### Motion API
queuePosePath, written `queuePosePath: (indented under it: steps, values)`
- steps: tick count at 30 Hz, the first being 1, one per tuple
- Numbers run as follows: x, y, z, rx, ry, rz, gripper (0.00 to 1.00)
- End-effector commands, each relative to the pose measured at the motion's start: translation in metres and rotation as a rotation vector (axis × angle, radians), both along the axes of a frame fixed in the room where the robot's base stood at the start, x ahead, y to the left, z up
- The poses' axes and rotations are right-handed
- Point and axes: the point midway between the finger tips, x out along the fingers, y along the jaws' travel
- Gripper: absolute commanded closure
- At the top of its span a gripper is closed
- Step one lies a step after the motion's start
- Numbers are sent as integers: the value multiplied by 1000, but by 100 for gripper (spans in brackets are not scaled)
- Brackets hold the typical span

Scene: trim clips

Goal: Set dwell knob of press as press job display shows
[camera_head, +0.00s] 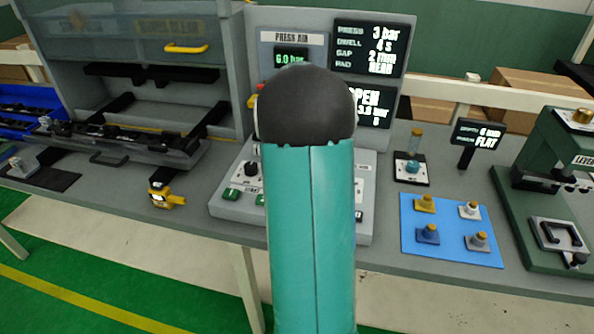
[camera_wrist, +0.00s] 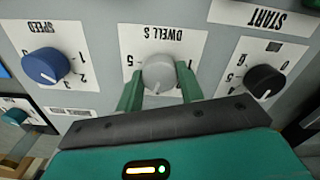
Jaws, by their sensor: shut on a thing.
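The dwell knob (camera_wrist: 158,73) is light grey and sits on a white plate marked DWELL S in the wrist view. My gripper (camera_wrist: 159,76) has its two green fingers on either side of the knob and is shut on it. The knob's pointer faces the lower side of the picture. A 5 shows left of the knob; my fingers and palm hide other marks, so I cannot read the setting. The press job display (camera_head: 368,47) reads press 3 bar, dwell 4 s, gap 2 mm. In the head view my arm hides the gripper and dwell knob.
A blue speed knob (camera_wrist: 45,66) and a black knob (camera_wrist: 264,81) flank the dwell knob closely. In the head view, a second screen (camera_head: 370,106) is partly hidden by my arm. A blue mat (camera_head: 451,229) with several small parts lies to the right.

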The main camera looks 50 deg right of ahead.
Motion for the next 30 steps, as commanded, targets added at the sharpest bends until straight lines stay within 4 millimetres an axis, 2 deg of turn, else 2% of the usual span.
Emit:
queuePosePath:
  steps: [15,21,30]
  values:
    - [1,0,1,-1,-2,-438,85]
    - [1,0,1,-2,-1,-537,85]
    - [0,-1,1,-1,-2,-595,85]
